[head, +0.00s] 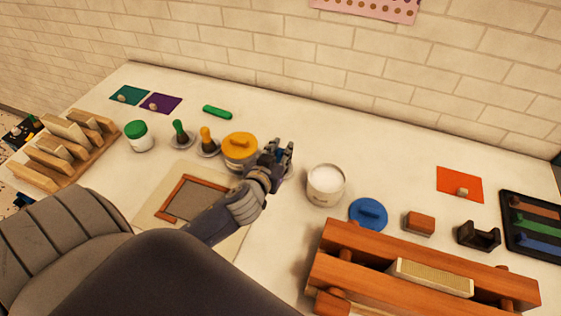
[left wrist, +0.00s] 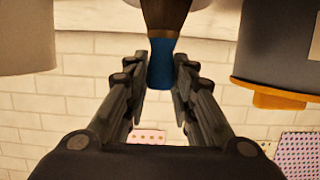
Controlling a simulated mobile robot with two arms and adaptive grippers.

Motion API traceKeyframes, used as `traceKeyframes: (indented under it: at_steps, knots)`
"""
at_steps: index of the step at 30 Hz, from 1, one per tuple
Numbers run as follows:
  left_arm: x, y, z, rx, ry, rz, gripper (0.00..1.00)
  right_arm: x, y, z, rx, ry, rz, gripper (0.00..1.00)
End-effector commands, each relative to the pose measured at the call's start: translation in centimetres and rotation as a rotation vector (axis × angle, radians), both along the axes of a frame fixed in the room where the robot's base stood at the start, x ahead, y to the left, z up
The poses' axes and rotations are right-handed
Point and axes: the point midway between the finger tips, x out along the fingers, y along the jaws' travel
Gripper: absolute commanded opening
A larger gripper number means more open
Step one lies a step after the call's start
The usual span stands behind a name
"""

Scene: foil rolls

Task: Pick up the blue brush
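The blue brush (left wrist: 160,62) shows in the left wrist view, with a blue part and a brown part above it. It sits between the two fingers of my left gripper (left wrist: 161,75), which are open on either side of it. In the head view my left gripper (head: 279,152) is between the yellow-lidded pot and the open white jar, and it hides most or all of the brush. A pale rim of a small dish (head: 288,173) shows just behind the gripper. My right gripper is not in view.
The yellow-lidded pot (head: 240,147) stands close left of the gripper, the open white jar (head: 326,183) close right. Green (head: 180,133) and orange (head: 208,141) brushes stand further left. A blue lid (head: 369,214) and wooden rack (head: 400,268) lie right. The back table strip is mostly clear.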

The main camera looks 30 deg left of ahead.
Motion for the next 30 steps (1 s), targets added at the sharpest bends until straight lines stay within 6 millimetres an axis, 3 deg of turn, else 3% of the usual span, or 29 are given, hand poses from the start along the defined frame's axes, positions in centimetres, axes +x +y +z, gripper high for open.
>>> traceKeyframes:
  at_steps: [2,14,24,30]
  knots:
    - [0.0,0.0,0.0,0.000,0.000,0.000,0.00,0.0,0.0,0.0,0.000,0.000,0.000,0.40]
    - [0.0,0.0,0.9,0.000,-0.003,0.000,0.00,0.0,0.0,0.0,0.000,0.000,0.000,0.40]
    - [0.1,0.0,7.4,0.000,-0.007,-0.001,0.00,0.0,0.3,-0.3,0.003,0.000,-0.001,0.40]
    - [0.0,0.0,9.7,0.000,-0.003,0.000,0.00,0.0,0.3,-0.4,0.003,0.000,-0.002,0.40]
